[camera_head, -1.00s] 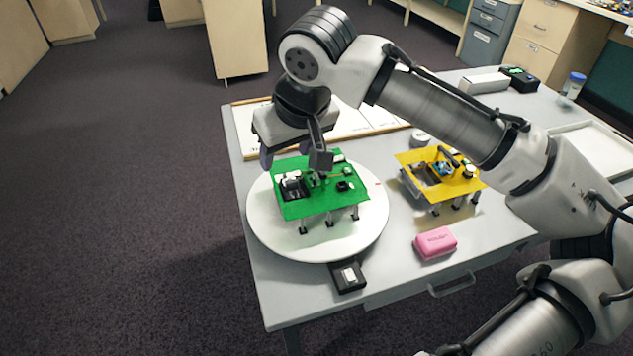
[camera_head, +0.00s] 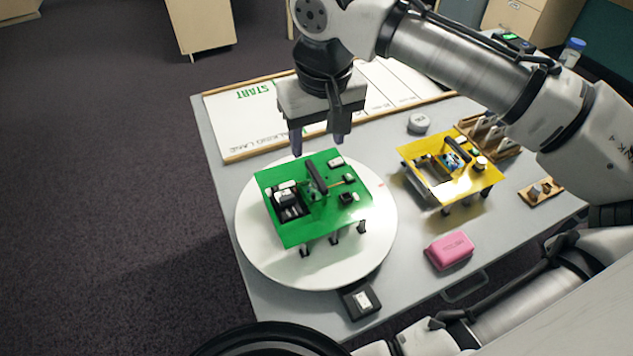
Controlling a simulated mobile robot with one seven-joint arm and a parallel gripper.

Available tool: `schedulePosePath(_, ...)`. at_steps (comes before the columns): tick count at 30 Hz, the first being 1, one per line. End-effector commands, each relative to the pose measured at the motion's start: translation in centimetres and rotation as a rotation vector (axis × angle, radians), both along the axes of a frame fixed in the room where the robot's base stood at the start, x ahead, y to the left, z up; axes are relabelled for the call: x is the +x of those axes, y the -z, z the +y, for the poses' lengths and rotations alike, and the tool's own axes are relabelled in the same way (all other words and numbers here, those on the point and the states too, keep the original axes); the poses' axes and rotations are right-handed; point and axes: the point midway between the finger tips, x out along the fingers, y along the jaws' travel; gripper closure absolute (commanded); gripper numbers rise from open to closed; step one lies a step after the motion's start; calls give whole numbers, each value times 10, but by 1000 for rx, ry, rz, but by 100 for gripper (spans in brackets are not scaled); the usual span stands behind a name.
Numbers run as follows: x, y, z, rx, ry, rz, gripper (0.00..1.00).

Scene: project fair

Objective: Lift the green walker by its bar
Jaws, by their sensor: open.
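The green walker (camera_head: 335,208) is a flat green board on several short legs. It stands on a round white disc (camera_head: 262,250) on the table. A dark bar (camera_head: 316,178) rises near the middle of the board, next to small electronic parts. My gripper (camera_head: 319,146) points down above the far edge of the board. Its two fingers are apart with nothing between them. In this view the fingertips appear behind and above the bar, apart from it. How far above the board they are is hard to tell.
A yellow walker (camera_head: 480,183) stands to the right. A pink block (camera_head: 449,251) lies in front of it. A small black box (camera_head: 361,301) sits at the disc's front edge. A framed white lane board (camera_head: 240,125) lies behind.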

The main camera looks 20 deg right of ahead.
Motion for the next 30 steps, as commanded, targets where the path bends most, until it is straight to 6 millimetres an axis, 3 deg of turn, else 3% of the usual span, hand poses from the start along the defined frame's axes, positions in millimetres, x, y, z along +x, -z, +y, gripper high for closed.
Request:
schedulePosePath(9,7,59,1,0,-2,2,45)
schedulePosePath(17,10,77,0,0,-2,1,45)
schedulePosePath(25,19,112,-1,0,-3,2,45)
schedulePosePath(30,20,123,-1,0,-2,-1,45)
